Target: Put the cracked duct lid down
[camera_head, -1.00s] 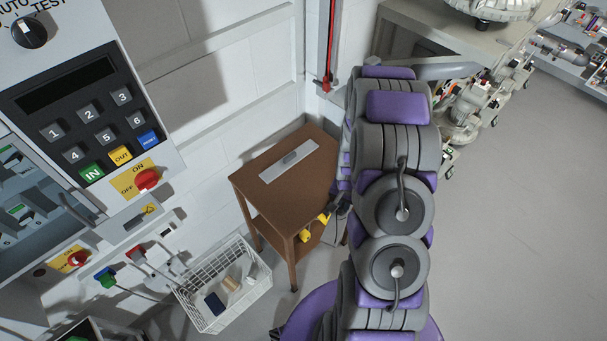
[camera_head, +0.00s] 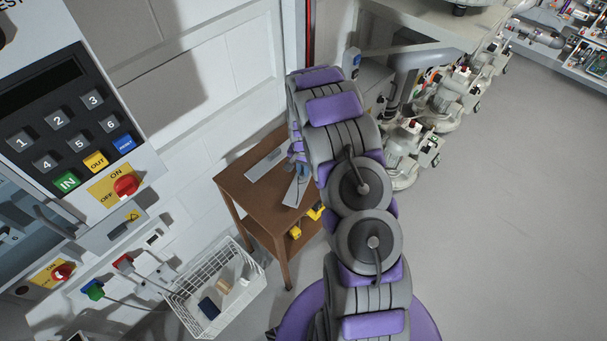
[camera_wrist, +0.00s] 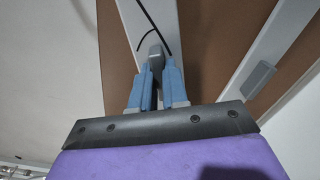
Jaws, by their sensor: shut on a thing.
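My gripper (camera_head: 297,160) is over the brown wooden table (camera_head: 233,187). In the wrist view its blue fingers (camera_wrist: 156,80) are shut on the dark grey handle of a long pale grey lid (camera_wrist: 130,12). Thin dark lines cross this lid, like a crack. In the head view the held lid (camera_head: 295,190) is above the tabletop, near its right side; whether it touches the wood cannot be told. A second grey lid (camera_head: 266,163) lies on the table to the left; its handle (camera_wrist: 258,79) shows in the wrist view. My arm hides the table's right part.
Yellow items (camera_head: 314,212) sit on the table's lower shelf. A white wire basket (camera_head: 188,318) with small things stands at the front left. A control panel (camera_head: 70,120) is at the left, and a white wall rises behind. Bare tabletop shows at the front left; open floor is at the right.

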